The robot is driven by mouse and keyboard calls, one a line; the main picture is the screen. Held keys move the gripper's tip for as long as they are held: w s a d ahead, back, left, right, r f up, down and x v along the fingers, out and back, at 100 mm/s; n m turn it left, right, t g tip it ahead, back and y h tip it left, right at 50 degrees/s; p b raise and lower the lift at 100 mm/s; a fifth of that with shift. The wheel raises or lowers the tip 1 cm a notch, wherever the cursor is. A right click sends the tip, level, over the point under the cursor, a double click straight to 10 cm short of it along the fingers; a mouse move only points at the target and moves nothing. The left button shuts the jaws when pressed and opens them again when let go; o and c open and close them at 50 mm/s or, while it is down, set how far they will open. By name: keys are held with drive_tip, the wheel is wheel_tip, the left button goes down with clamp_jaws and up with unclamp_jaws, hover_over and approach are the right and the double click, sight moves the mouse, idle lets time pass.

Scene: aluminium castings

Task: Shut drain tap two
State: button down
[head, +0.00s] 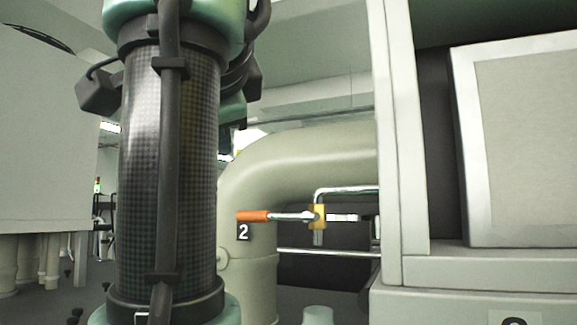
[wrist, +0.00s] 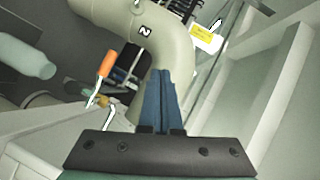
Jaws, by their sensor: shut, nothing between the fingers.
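The drain tap (head: 318,215) has a brass body and a steel lever with an orange grip (head: 253,216). In the head view the lever lies level, pointing left, across the short outlet below the body. A black plate marked 2 (head: 243,232) is on the fat pipe just behind the grip. In the wrist view the orange grip (wrist: 106,64) and the tap body (wrist: 103,101) are left of my gripper (wrist: 162,73). Its blue fingers are together and empty, apart from the lever. My gripper does not show in the head view.
A fat beige bent pipe (head: 300,160) runs behind the tap. A pale cabinet frame (head: 402,150) stands close on the right. Thin steel piping (head: 345,190) joins the tap from the right. A yellow label (wrist: 205,36) shows in the wrist view.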

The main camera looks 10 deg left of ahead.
drive_tip(key=s+r+b, duration=0.1)
drive_tip(key=s, duration=0.1)
drive_tip(key=s+a+r, duration=0.1)
drive_tip(key=s+r, duration=0.1)
drive_tip(key=shift+r+b, duration=0.1)
drive_tip(key=shift+b, duration=0.3)
drive_tip(key=shift+s+a, duration=0.1)
drive_tip(key=shift+s, duration=0.1)
